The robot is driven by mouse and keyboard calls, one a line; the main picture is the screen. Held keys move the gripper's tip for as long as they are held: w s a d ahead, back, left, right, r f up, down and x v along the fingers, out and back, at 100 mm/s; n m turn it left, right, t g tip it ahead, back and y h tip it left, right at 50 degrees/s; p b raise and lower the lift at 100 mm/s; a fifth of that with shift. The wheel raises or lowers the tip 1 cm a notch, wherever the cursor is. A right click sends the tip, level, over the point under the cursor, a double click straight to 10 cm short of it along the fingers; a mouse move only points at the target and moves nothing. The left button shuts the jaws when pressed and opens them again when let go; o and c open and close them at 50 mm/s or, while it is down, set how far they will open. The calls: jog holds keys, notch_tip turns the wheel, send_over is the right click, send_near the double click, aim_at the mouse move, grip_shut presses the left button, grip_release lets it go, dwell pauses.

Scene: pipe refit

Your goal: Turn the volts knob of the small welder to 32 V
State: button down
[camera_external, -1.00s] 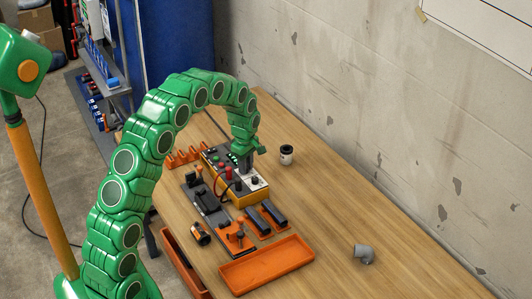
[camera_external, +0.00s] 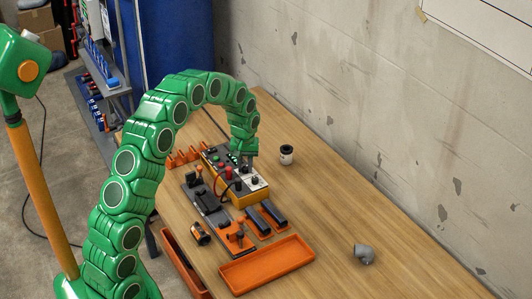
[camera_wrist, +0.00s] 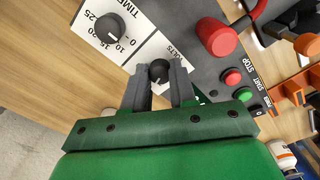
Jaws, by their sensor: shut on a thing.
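The small welder (camera_external: 228,186) stands on the wooden table, a box with a dark top and yellow-orange side. In the wrist view its black volts knob (camera_wrist: 159,71) sits on a white panel lettered VOLTS, partly covered by my fingers. My gripper (camera_wrist: 158,80) points down at the panel, its grey fingers shut on the volts knob, one on each side. The knob's scale is mostly hidden, so its setting cannot be read. In the external view my gripper (camera_external: 244,166) is over the welder's top.
Beside the volts knob is a TIME knob (camera_wrist: 108,28) with its own scale. An orange tray (camera_external: 267,266), a grey elbow (camera_external: 364,253) and a white-black cup (camera_external: 286,155) are on the table.

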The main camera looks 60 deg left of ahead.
aim_at(245, 168)
jog(key=shift+w+m, duration=0.1)
jog(key=shift+m, duration=1.5)
jog(key=c, duration=0.9)
grip_release()
notch_tip(245, 168, up, 8)
jog(key=shift+f, duration=0.25)
jog(key=shift+r, duration=0.15)
